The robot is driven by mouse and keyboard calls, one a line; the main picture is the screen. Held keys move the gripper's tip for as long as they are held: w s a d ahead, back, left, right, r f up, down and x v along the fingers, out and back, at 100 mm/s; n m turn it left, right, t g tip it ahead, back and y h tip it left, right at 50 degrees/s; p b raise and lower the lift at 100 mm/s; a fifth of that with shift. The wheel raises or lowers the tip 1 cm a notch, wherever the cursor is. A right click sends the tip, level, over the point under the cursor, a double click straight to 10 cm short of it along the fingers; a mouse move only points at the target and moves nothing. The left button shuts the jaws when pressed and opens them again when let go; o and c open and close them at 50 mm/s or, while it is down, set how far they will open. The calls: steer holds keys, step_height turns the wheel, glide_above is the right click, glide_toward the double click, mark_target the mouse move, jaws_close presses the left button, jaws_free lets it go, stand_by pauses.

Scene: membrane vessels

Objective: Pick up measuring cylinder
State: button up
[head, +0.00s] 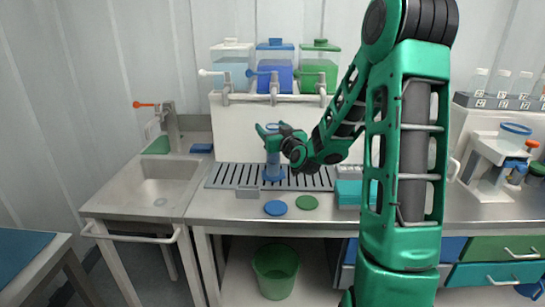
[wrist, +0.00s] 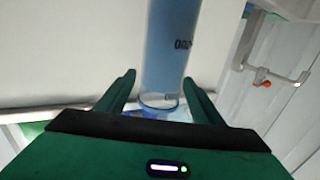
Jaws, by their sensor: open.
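The measuring cylinder (head: 272,163) is a clear, bluish upright cylinder on the dark slotted drain grate, below the blue tank. In the wrist view the cylinder (wrist: 171,50) rises between my two fingers, with printed marks on its side. My gripper (head: 268,129) is at the cylinder's upper part in the head view. In the wrist view my gripper (wrist: 159,88) is open, with one green finger on each side of the cylinder and gaps visible. My gripper and wrist hide part of the cylinder in the head view.
Three tanks with taps, white (head: 232,66), blue (head: 275,75) and green (head: 318,75), stand above the grate (head: 222,176). A blue disc (head: 275,208) and a green disc (head: 307,202) lie in front. A sink (head: 158,190) is left; a teal box (head: 350,192) is right.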

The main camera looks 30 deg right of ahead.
steer(key=shift+w+d, duration=0.2)
steer(key=shift+w, duration=0.85)
jaws_close()
steer(key=shift+r, duration=0.1)
